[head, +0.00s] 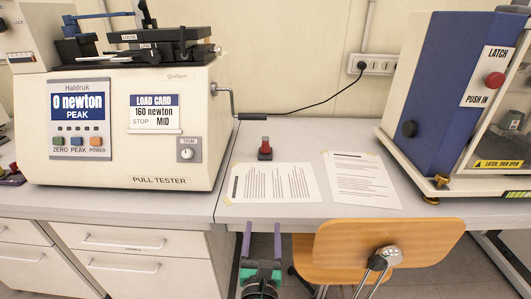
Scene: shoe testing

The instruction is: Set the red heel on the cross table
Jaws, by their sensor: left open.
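A small red piece with a dark lower part, which looks like the red heel (265,142), stands upright on the grey bench just right of the pull tester (130,125). A black stage assembly with a plate and clamps sits on top of the pull tester; it looks like the cross table (185,52), though its surface is seen nearly edge-on. My left gripper (262,228) points up from the bottom edge, in front of the bench. Its two purple fingers are apart with nothing between them. The red heel is beyond the fingertips. My right gripper is not in view.
Two printed sheets (272,183) (358,180) lie on the bench near the heel. A wooden chair (330,250) stands at the bench front, right of my left gripper. A crank handle (250,117) sticks out from the tester. A blue and white machine (440,90) stands at right.

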